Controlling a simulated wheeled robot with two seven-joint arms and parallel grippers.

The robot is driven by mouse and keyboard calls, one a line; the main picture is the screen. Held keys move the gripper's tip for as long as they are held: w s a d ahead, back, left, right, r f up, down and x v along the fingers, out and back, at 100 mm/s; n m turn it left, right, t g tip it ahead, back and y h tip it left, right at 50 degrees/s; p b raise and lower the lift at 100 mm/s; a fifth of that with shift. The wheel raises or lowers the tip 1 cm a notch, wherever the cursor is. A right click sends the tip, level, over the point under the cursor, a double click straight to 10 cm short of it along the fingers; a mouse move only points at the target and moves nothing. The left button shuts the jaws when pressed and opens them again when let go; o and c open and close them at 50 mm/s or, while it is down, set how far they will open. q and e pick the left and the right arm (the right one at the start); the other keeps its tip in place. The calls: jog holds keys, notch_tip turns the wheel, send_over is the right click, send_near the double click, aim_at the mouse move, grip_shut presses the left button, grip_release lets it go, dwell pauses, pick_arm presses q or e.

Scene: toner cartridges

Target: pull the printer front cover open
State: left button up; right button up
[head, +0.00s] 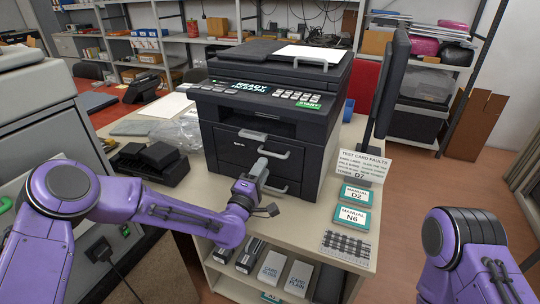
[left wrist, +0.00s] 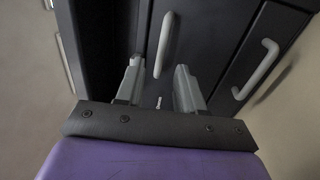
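The dark printer (head: 265,115) stands on a pale table. Its front cover (head: 232,150) looks closed, flush with the front face. A grey bar handle (head: 274,153) is on the front, and this handle also shows in the left wrist view (left wrist: 164,42). My left gripper (head: 262,165) is in front of the handle. In the left wrist view its two fingers are apart, one on each side of the handle's line, with gaps to it. I cannot tell how deep the handle sits between them. My right arm shows at lower right; its gripper is out of view.
A lower handle (head: 275,188) sits below on the printer. A monitor (head: 391,80) and a test card (head: 363,164) stand at right. Two manuals (head: 352,217) lie near the table's front right. A black device (head: 150,162) and clear plastic lie at left.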

pick_arm(q)
jog(key=p+x, duration=0.1)
jog(key=x, duration=0.5)
grip_shut()
jog(key=s+a+f+t+h+b, duration=0.1)
jog(key=s+f+t+b, duration=0.3)
jog(key=b, duration=2.2)
jog(key=s+t+h, duration=0.1)
jog(key=t, duration=0.1)
jog(key=shift+a+f+t, duration=0.3)
jog(key=shift+f+t, duration=0.05)
jog(key=shift+t, duration=0.05)
jog(key=shift+s, duration=0.1)
grip_release()
jog(key=shift+f, duration=0.1)
